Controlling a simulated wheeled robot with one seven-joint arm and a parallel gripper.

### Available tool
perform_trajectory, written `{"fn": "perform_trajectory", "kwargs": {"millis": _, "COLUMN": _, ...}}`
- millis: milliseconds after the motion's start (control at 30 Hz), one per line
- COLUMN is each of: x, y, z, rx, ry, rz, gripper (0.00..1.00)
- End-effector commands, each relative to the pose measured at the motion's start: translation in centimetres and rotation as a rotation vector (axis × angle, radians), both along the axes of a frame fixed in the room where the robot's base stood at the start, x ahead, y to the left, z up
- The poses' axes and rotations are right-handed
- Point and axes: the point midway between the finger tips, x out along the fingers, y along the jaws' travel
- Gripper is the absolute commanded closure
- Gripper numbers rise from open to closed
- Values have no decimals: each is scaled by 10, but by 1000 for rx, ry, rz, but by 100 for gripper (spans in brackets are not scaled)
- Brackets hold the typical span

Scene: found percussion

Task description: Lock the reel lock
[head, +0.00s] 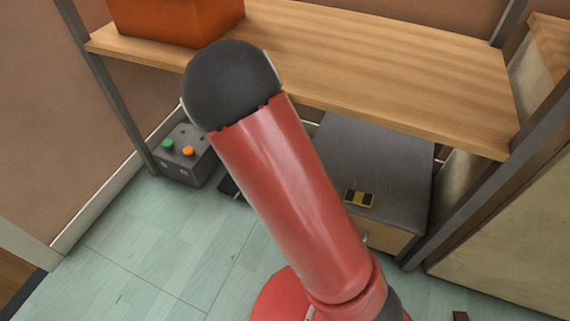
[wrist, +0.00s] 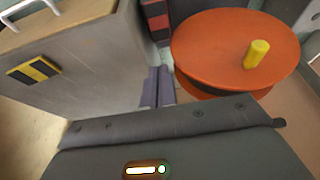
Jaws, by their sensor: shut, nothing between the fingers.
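An orange-red round reel (wrist: 215,70) shows in the upper right of the wrist view, with a yellow peg (wrist: 256,53) standing up off-centre on its flat face. I cannot tell whether this peg is the reel lock; no other part is clearly a lock. My gripper (wrist: 158,72) is shut and empty, with its grey fingers together just left of the reel's rim. I cannot tell if they touch it. In the head view, my red arm hides the gripper.
A grey cabinet (head: 385,165) with a yellow-and-black plate (head: 360,198) stands under a wooden shelf (head: 390,75). An orange bin (head: 170,18) sits on the shelf. A grey box (head: 196,170) with green and orange knobs is on the floor. Floor at left is clear.

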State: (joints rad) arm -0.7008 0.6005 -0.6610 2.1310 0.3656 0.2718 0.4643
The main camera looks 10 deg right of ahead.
Motion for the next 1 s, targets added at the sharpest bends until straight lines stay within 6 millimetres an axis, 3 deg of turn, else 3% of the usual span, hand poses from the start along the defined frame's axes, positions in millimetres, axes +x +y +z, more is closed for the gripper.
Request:
{"fn": "perform_trajectory", "kwargs": {"millis": 367, "x": 1, "y": -2, "z": -6, "rx": 0, "ry": 1, "rz": -1, "gripper": 100}}
{"fn": "perform_trajectory", "kwargs": {"millis": 1000, "x": 31, "y": -24, "z": -118, "rx": 1, "ry": 2, "rz": -2, "gripper": 100}}
